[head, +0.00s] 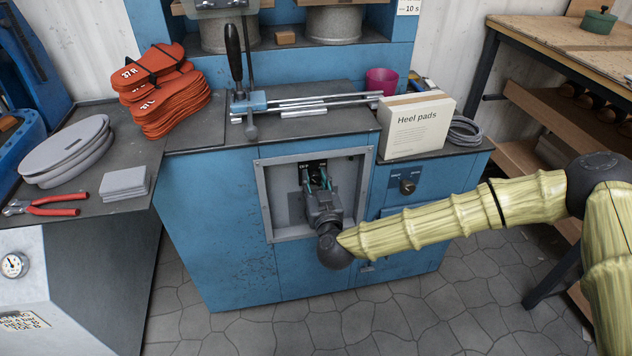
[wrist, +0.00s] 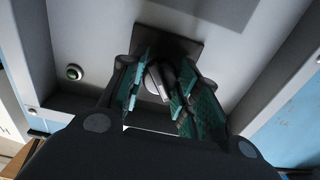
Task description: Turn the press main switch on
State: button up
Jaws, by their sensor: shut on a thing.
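The press main switch (wrist: 157,82) is a grey rotary knob on a dark square plate (wrist: 190,48), set inside a recessed grey panel. In the head view the dark plate (head: 313,169) shows at the top of the recess (head: 281,205) in the blue press body, with small white lettering too small to read surely. My gripper (wrist: 160,90) reaches into the recess, its teal-padded fingers on both sides of the knob and shut on it. In the head view my gripper (head: 319,184) hides most of the knob, so its exact setting is unclear.
A separate dark knob (head: 407,186) is on the blue front to the right. The recess's raised frame (head: 267,200) surrounds my gripper closely. A Heel pads box (head: 417,124) stands on the bench above.

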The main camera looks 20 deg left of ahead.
jog(key=m, duration=0.3)
jog(key=shift+p, duration=0.3)
jog(key=m, duration=0.4)
jog(key=shift+d+m, duration=0.1)
jog(key=shift+m, duration=0.3)
jog(key=m, duration=0.4)
jog(key=shift+f+m, duration=0.1)
jog(key=shift+m, duration=0.2)
jog(key=m+b, duration=0.1)
jog(key=m, duration=0.3)
jog(key=shift+o, duration=0.2)
jog(key=shift+m, duration=0.7)
jog(key=o, duration=1)
